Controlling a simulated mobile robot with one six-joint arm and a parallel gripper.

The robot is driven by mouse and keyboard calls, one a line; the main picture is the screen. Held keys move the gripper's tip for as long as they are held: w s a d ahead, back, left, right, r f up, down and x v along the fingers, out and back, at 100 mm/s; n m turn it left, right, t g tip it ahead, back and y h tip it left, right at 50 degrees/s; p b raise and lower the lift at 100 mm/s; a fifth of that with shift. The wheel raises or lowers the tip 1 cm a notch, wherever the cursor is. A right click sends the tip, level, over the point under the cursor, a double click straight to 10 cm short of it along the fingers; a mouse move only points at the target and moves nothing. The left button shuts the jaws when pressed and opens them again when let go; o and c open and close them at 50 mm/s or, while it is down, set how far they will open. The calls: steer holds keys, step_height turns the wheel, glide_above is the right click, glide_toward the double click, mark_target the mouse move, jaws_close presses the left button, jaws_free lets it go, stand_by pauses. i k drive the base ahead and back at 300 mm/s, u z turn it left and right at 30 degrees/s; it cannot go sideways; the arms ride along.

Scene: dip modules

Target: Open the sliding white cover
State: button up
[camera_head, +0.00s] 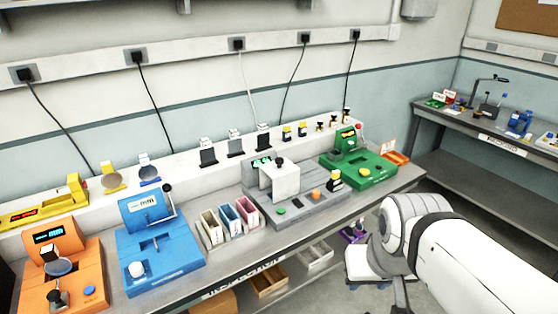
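A white block-shaped cover (280,184) stands on a grey module (298,213) near the middle-right of the long bench. A small dark knob is on top of the cover. A dark panel with green lit marks shows behind it. The grey module also has a green button, an orange part and a dark slot in front of and to the right of the cover. I cannot tell what lies under the cover. My white arm is at the lower right, apart from the cover. I cannot make out the gripper's fingers.
A green module (366,170) stands right of the grey one, three small open bins (227,222) left of it, then a blue module (160,250) and an orange module (58,275). Several small parts stand on the back ledge. A second bench (480,134) is at the right.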

mark_target(281, 173)
steer(key=u, duration=0.2)
steer(key=i, duration=1.15)
steer(key=z, duration=0.2)
